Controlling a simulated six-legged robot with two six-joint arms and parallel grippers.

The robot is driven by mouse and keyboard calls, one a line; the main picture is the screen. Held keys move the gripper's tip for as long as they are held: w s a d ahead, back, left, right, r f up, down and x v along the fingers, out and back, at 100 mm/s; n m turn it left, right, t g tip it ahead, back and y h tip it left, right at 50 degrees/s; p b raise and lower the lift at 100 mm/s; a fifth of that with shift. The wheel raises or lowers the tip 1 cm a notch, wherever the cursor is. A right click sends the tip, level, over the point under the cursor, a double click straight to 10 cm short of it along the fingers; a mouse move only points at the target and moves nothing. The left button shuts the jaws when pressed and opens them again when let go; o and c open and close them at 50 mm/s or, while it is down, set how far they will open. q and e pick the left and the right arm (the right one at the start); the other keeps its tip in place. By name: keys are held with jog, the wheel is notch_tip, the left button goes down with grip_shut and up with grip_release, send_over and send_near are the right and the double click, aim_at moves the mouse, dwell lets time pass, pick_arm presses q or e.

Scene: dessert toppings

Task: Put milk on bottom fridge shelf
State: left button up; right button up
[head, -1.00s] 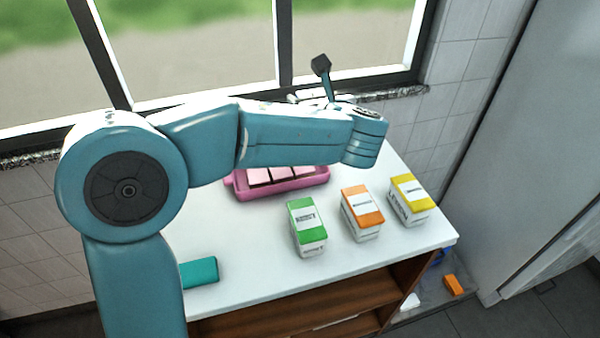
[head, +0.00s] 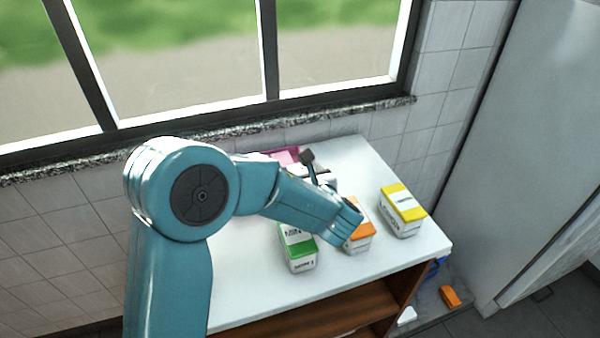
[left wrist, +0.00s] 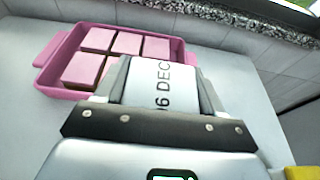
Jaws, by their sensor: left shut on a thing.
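My left gripper (head: 322,180) is mostly hidden behind my own arm in the head view, over the back of the white table. In the left wrist view its jaws are shut on a white thing (left wrist: 158,82) printed "06 DEC", which looks like the milk carton. Its lower part is hidden, so I cannot tell whether it touches the table. My right gripper is in neither view. The fridge shelf cannot be made out.
The white table (head: 240,285) holds a green-topped box (head: 298,250), an orange-topped box (head: 360,240) and a yellow-topped box (head: 402,210). A pink tray (left wrist: 62,68) of pink-topped blocks is beside the gripper. A tall pale panel (head: 540,120) stands at the right.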

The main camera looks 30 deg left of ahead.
pick_arm(q)
jog(key=shift+s+f, duration=0.1)
jog(key=shift+s, duration=0.05)
jog(key=o, duration=1.6)
